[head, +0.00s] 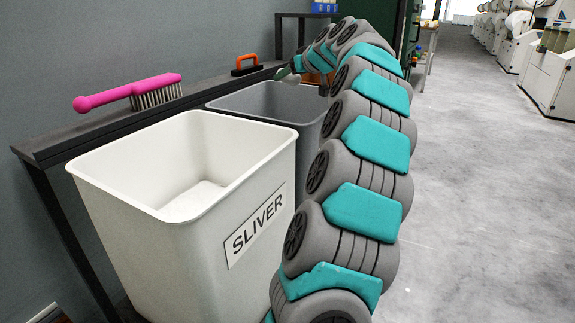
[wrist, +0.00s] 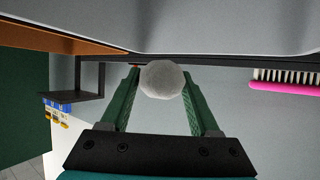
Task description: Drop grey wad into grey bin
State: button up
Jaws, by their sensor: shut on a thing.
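The grey wad (wrist: 161,80) is a pale, rounded lump held between the green fingers of my gripper (wrist: 160,90) in the wrist view. My gripper is shut on it. In the head view, my gripper (head: 286,74) is at the far end of my arm, over the back part of the grey bin (head: 262,105); I cannot make out the wad there. The grey bin stands open behind the white bin, its right side hidden by my arm. A pale grey surface with a rim, seemingly the grey bin (wrist: 200,22), fills the top of the upside-down wrist view.
A white bin (head: 245,195) labelled SLIVER stands in front of the grey bin. A pink brush (head: 130,93) and an orange-handled object (head: 246,65) lie on the dark shelf (head: 60,140) along the wall. Open floor (head: 470,180) lies to the right.

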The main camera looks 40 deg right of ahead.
jog(key=o, duration=1.4)
jog(key=shift+o, duration=0.2)
jog(key=v, duration=0.7)
jog(key=shift+s+r, duration=0.2)
jog(key=shift+s, duration=0.15)
jog(key=shift+a, duration=0.1)
